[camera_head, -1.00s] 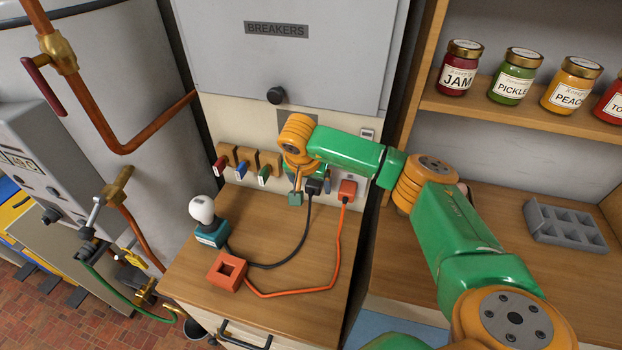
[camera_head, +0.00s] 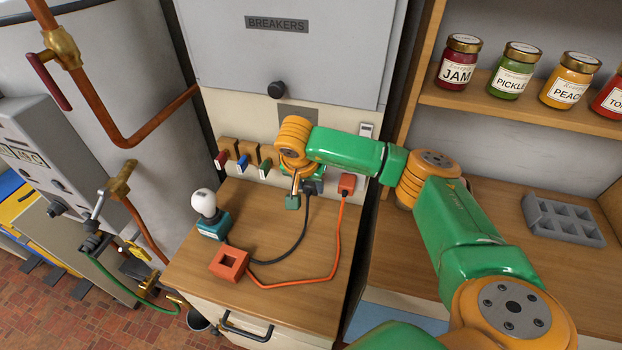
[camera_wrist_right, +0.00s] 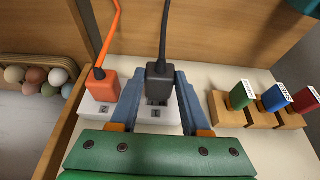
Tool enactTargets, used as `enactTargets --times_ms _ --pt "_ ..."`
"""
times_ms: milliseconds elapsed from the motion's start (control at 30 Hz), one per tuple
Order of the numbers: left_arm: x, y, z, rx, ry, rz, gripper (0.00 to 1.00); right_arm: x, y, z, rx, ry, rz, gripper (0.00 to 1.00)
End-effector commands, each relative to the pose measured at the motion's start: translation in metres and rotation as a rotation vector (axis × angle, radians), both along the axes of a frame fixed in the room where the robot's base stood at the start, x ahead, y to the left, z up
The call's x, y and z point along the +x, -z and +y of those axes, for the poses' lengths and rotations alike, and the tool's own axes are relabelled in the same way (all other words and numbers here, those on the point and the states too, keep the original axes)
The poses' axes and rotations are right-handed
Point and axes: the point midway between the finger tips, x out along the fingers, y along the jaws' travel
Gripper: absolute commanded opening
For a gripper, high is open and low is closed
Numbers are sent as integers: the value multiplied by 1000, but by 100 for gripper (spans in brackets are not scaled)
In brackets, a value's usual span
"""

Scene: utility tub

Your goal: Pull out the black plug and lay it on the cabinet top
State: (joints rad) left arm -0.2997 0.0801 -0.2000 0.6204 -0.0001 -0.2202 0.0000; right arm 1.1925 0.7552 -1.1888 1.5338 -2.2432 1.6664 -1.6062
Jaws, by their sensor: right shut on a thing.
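The black plug (camera_wrist_right: 158,84) sits at a white socket plate marked 1 in the right wrist view, its dark cord running away from it. My right gripper (camera_wrist_right: 160,92) has its two blue fingers on either side of the plug and is shut on it. In the head view my right gripper (camera_head: 311,187) is at the wall behind the cabinet and mostly hides the plug. I cannot tell whether the plug is fully seated. The wooden cabinet top (camera_head: 285,255) lies below, with the black cord (camera_head: 305,222) across it. My left gripper is not in view.
An orange plug (camera_wrist_right: 102,86) is in the neighbouring socket. Red, blue and green tagged pieces (camera_head: 242,163) stand on wooden blocks beside the sockets. A teal-based lamp (camera_head: 213,225) and an orange square block (camera_head: 229,263) are on the cabinet.

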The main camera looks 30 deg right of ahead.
Motion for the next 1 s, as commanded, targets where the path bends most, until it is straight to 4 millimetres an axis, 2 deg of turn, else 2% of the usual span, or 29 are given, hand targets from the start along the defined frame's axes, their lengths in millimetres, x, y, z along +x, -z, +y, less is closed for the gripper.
enactTargets --times_ms 500,867,1000 --pt "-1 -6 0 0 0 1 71 -14 0 16 0 -1 0 0" --pt "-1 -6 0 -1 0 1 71 -16 0 19 0 1 0 0" --pt "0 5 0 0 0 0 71 -14 3 31 2 -28 -3 0"
